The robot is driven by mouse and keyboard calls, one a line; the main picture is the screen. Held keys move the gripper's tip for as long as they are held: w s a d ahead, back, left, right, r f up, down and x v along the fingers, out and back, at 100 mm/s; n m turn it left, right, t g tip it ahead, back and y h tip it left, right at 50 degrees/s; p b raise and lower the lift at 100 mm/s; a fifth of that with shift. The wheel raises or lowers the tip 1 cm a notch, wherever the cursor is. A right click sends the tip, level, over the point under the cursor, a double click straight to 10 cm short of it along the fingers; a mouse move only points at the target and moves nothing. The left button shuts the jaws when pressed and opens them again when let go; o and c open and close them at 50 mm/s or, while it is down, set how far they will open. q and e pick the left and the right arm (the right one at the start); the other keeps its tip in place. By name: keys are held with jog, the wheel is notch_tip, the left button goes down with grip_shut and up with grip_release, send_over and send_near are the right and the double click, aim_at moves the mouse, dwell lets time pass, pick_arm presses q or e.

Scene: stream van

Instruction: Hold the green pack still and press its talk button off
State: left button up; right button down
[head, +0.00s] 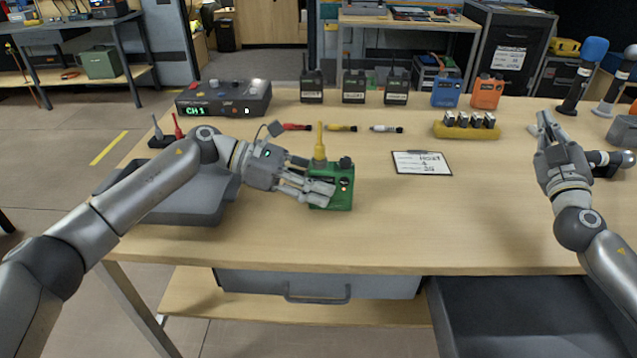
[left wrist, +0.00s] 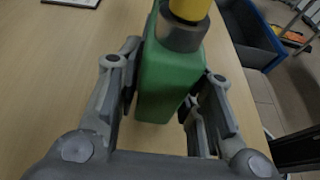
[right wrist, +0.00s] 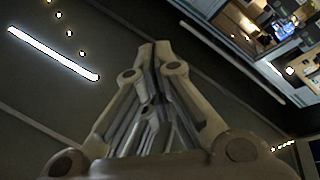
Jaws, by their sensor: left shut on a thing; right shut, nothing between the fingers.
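The green pack (head: 343,186) stands upright on the table, with a yellow antenna (head: 320,141) on top. A small orange-red light shows on its front face; I cannot make out which part is the talk button. My left gripper (head: 318,190) is shut on the green pack from the left, and its fingers hide part of the front. In the left wrist view the green pack (left wrist: 168,80) stands between the two fingers. My right gripper (head: 545,125) is raised at the right, away from the pack, with its fingers together and empty; it also shows in the right wrist view (right wrist: 155,50).
A base unit reading CH 1 (head: 224,98) is at the back left. Several black packs, a blue pack (head: 446,92) and an orange pack (head: 487,93) line the back. A clipboard (head: 422,163) lies mid-table. Microphones stand at the right. The front right of the table is clear.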

jog(key=s+a+n+y, duration=0.25)
jog(key=a+y, duration=0.25)
jog(key=a, duration=0.9)
jog(key=n+g+y, duration=0.5)
jog(key=n+y, duration=0.2)
jog(key=y, duration=0.1)
send_near(344, 182)
jog(key=w+r, duration=0.4)
jog(key=s+a+f+n+g+y, duration=0.2)
jog(key=s+a+g, duration=0.2)
jog(key=s+a, duration=0.3)
jog(key=shift+w+d+f, duration=0.1)
jog(key=shift+w+d, duration=0.2)
jog(key=shift+w, duration=0.9)
jog(key=shift+w+d, duration=0.25)
jog(key=shift+w, duration=0.9)
jog(key=shift+w+d+f, duration=0.1)
jog(key=shift+w+d, duration=0.2)
jog(key=shift+w, duration=0.9)
jog(key=shift+w, duration=0.1)
jog(key=shift+w+r, duration=0.1)
jog(key=shift+w, duration=0.25)
